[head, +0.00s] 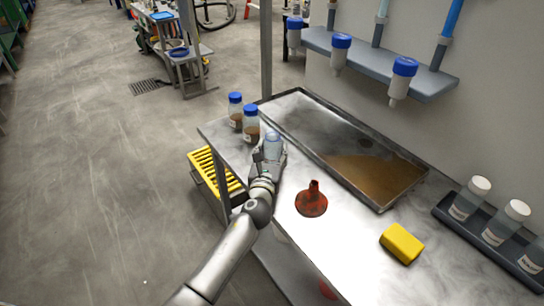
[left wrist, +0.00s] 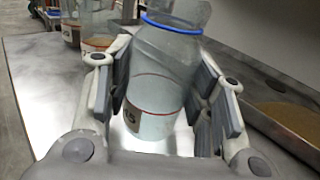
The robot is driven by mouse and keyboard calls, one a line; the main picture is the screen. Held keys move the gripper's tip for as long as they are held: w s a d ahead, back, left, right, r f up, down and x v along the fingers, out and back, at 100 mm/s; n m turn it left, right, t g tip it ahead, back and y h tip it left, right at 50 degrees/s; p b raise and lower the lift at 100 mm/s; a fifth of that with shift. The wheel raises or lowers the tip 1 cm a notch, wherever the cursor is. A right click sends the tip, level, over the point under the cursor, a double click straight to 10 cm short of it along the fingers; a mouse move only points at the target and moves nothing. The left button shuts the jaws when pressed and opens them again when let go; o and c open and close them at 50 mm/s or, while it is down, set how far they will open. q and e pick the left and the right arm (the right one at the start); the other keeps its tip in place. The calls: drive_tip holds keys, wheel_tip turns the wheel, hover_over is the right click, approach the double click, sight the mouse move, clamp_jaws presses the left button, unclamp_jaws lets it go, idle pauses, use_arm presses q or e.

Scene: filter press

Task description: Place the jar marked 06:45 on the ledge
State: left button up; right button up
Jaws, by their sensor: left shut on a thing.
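My left gripper (head: 269,160) is shut on a clear jar (head: 273,144) above the grey bench, near its left edge. In the left wrist view the jar (left wrist: 158,82) sits tilted between the two fingers, with a blue ring at its neck and no blue cap visible. Its label is partly hidden by a finger; only the end, perhaps "45", shows. A grey wall ledge (head: 432,84) is at the upper right, with blue-capped vessels hanging along it; I cannot tell if it is the ledge meant. My right gripper is not in view.
Two blue-capped jars with brown contents (head: 235,112) (head: 251,126) stand behind the gripper. A metal tray (head: 320,125) with brown sediment lies beside it. A red funnel (head: 312,202), yellow block (head: 402,244) and rack of white-capped jars (head: 448,217) are on the bench.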

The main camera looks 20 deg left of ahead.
use_arm(q)
drive_tip(key=shift+f, duration=0.25)
drive_tip(key=shift+f, duration=0.15)
drive_tip(key=o, duration=1.1)
drive_tip(key=shift+c, duration=0.2)
drive_tip(key=shift+r, duration=0.25)
drive_tip(key=s, duration=0.4)
drive_tip(key=s+d, duration=0.1)
drive_tip(key=s, duration=0.7)
drive_tip(key=shift+d, duration=0.25)
